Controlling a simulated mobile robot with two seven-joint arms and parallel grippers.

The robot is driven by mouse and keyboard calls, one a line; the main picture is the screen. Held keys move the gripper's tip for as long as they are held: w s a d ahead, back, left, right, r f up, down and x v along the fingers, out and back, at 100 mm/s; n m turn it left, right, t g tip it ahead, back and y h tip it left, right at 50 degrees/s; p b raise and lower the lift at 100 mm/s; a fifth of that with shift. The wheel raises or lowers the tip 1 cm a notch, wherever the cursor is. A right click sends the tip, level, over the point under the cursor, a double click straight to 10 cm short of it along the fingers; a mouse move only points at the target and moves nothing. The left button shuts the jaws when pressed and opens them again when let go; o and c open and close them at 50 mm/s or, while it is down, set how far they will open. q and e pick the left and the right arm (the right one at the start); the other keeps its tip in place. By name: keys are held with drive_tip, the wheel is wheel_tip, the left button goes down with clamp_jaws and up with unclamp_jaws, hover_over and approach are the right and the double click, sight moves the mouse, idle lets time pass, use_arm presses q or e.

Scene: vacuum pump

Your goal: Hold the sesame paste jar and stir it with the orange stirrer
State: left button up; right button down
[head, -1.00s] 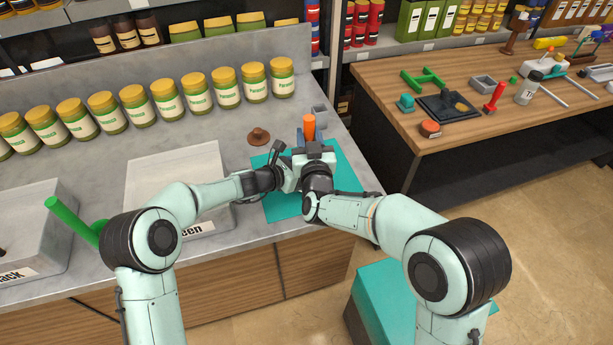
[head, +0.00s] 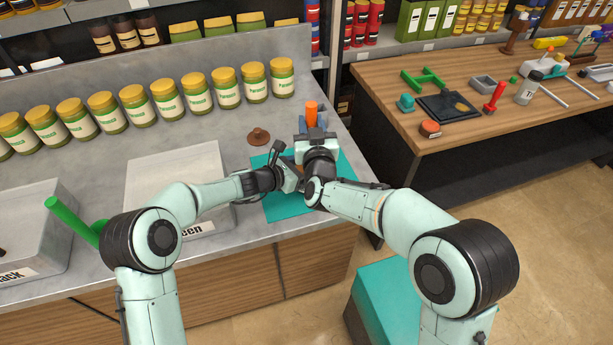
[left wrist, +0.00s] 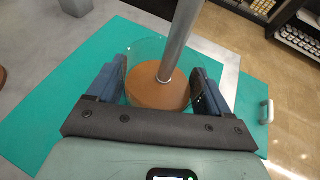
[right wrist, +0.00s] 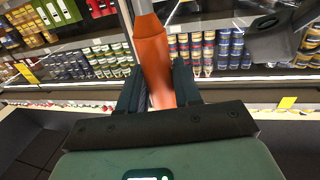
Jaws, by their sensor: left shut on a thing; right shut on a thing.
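The sesame paste jar (left wrist: 158,85) is clear glass with brown paste in it. It stands open over the teal mat (head: 288,206), between the blue fingers of my left gripper (left wrist: 158,88), which is shut on it. The stirrer's metal rod (left wrist: 180,40) goes down into the paste, leaning. My right gripper (right wrist: 158,88) is shut on the stirrer's orange handle (right wrist: 152,55), which also shows above the gripper in the head view (head: 311,113). In the head view the grippers and arms mostly hide the jar.
A brown lid (head: 258,137) lies on the counter left of the mat. A row of yellow-lidded jars (head: 196,93) stands behind. A pale tray (head: 178,170) is to the left. A wooden table (head: 470,125) with tools is to the right.

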sight(307, 104)
drive_tip(key=shift+s+a+r, duration=0.1)
drive_tip(key=shift+a+r, duration=0.1)
drive_tip(key=shift+r, duration=1.45)
drive_tip(key=shift+s+a+r, duration=0.1)
drive_tip(key=shift+a+r, duration=0.05)
drive_tip(key=shift+r, duration=1.45)
drive_tip(key=shift+a+r, duration=0.2)
drive_tip(key=shift+r, duration=1.45)
use_arm(q)
drive_tip(key=o, duration=1.2)
drive_tip(key=shift+o, duration=0.2)
drive_tip(key=v, duration=1.2)
drive_tip(key=shift+f, duration=0.1)
use_arm(e)
drive_tip(key=shift+f, duration=0.1)
